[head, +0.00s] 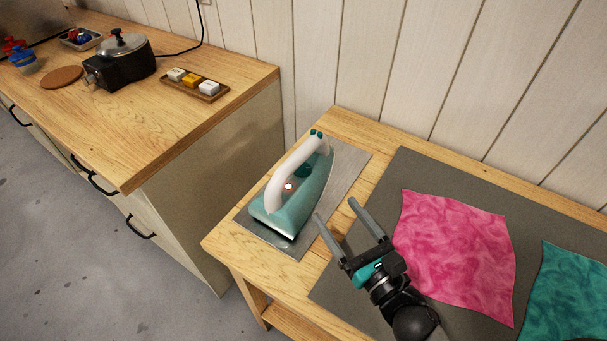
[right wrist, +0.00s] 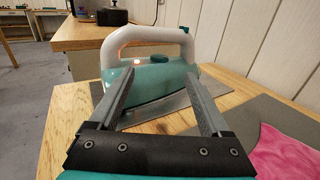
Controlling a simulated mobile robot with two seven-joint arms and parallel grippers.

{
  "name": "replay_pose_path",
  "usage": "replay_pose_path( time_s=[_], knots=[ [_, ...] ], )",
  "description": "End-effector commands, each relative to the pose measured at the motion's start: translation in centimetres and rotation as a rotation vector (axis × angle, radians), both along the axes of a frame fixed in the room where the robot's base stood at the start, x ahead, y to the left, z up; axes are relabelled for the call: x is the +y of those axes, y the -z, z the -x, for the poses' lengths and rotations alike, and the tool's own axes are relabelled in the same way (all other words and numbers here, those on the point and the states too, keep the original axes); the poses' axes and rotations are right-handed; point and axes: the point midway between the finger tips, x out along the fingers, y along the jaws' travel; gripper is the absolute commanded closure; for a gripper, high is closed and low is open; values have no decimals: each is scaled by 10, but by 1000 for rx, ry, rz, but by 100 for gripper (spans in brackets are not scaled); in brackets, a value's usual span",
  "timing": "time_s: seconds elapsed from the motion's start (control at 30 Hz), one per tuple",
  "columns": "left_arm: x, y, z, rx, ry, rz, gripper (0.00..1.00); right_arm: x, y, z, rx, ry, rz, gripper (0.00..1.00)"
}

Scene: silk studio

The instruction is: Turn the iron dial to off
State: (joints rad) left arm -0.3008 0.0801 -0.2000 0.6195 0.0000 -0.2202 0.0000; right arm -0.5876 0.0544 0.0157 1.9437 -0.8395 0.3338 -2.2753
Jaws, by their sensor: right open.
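A teal iron (head: 300,195) with a white handle stands flat on a grey metal rest plate (head: 345,165) at the left end of the ironing table. In the right wrist view the iron (right wrist: 152,80) is ahead between the open fingers, untouched. My left gripper is not in view.
A grey mat (head: 375,215) with a pink silk cloth (head: 455,245) and a teal cloth (head: 567,295) covers the table's right. A wooden counter (head: 190,125) at left holds a lidded pot (head: 120,60) and a tray of blocks (head: 205,95). A plank wall stands behind.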

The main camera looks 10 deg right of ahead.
Motion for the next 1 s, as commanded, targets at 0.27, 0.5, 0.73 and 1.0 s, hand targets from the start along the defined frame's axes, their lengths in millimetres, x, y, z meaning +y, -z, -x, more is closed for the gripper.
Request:
replay_pose_path(
  time_s=[0.27, 0.5, 0.73, 1.0],
  knots=[
    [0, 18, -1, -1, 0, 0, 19, 0, 18, -2, -2, 0, -1, 19],
    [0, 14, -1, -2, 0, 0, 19, 7, 15, -27, -4, -1, 0, 19],
    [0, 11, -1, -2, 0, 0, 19, 16, 15, -62, -4, 0, -1, 19],
    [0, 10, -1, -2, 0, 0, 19, 28, 16, -104, -3, 0, -1, 19]
  ],
)
